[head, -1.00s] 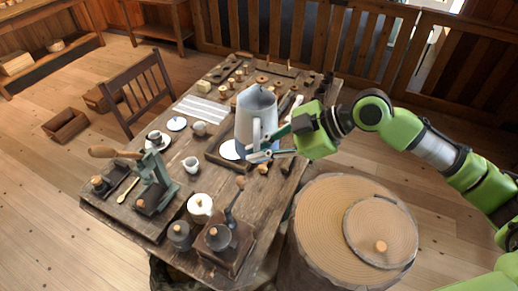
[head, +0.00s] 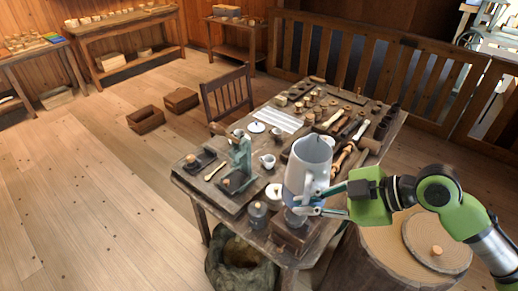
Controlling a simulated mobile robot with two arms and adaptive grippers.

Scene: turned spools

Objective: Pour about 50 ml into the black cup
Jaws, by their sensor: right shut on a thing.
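My right gripper (head: 318,199) is shut on the handle of a tall grey-white jug (head: 306,168). The jug is upright, over the near right part of the wooden table (head: 219,197), and hides part of what lies behind it. Its contents cannot be seen. Small dark cup-like things (head: 381,130) stand at the table's right edge; I cannot tell whether one is the black cup. Another cup, partly hidden, is behind the green press (head: 241,160). My left gripper is not in view.
A white cup (head: 268,161), a white lidded pot (head: 274,191), a grey canister (head: 258,213) and a wooden grinder (head: 292,236) stand near the jug. Spools and tools crowd the table's far side. A large stump (head: 385,255) is at the right.

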